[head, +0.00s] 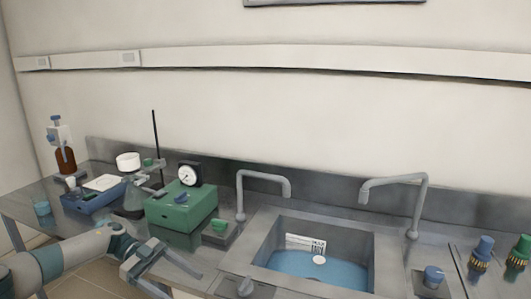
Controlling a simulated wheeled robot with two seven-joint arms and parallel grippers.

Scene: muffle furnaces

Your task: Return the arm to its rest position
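My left arm (70,254) comes in from the lower left in the head view. Its gripper (182,284) is in front of the bench edge, near the green box (182,207). Its two fingers are spread apart and point to the lower right, with nothing seen between them. My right arm and gripper are not in view.
The grey bench carries a brown bottle (65,158), a blue tray (92,201), a flask (133,199) by a stand, and a dial gauge (190,174). A sink (372,255) with two taps is at centre right. Green and blue knobs (481,252) are at right.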

